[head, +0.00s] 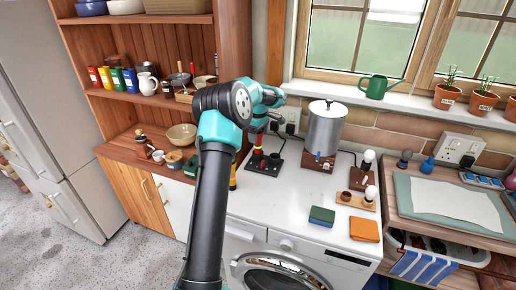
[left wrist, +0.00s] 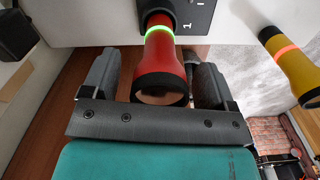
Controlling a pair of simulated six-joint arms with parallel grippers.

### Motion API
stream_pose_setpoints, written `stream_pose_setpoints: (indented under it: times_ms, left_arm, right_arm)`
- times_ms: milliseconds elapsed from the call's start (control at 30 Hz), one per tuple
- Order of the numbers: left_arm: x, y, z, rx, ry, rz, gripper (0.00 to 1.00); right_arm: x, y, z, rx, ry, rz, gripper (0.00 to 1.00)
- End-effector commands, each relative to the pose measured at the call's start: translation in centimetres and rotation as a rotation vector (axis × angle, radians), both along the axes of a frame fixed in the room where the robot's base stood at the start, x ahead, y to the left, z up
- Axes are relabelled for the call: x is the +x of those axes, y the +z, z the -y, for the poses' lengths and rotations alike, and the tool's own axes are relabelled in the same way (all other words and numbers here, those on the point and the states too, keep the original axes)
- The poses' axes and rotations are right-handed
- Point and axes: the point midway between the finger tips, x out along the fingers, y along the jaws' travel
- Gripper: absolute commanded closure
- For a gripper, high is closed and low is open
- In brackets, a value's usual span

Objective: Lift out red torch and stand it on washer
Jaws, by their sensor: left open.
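The red torch (left wrist: 163,65) is in the left wrist view with a black collar, a glowing green ring and a wide black-rimmed head. Its far end meets a black holder (left wrist: 203,14) marked with a 1. In the head view the torch (head: 257,140) stands on the black holder (head: 268,164), partly hidden by my arm. My left gripper (left wrist: 157,80) is open, with one finger on each side of the torch head; contact cannot be told. It also shows in the head view (head: 262,115). The white washer (head: 310,262) is at the front, below the worktop. My right gripper is not in view.
A yellow torch (left wrist: 288,62) with an orange ring is to one side. A steel urn (head: 325,128) stands right of the holder.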

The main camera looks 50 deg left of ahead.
Motion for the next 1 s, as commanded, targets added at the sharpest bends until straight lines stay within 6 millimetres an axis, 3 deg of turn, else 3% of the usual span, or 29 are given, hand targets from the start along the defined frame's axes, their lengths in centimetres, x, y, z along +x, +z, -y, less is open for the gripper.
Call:
stream_pose_setpoints:
  times_ms: [67,800,1000]
  left_arm:
    - [0.0,0.02,0.0,0.0,0.0,0.0,0.2]
    - [0.0,0.03,0.0,0.0,0.0,0.0,0.91]
    - [0.01,0.07,-0.01,0.0,0.0,0.001,0.93]
  right_arm:
    - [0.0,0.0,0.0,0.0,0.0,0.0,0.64]
    - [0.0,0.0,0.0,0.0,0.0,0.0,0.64]
    - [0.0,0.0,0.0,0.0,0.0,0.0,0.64]
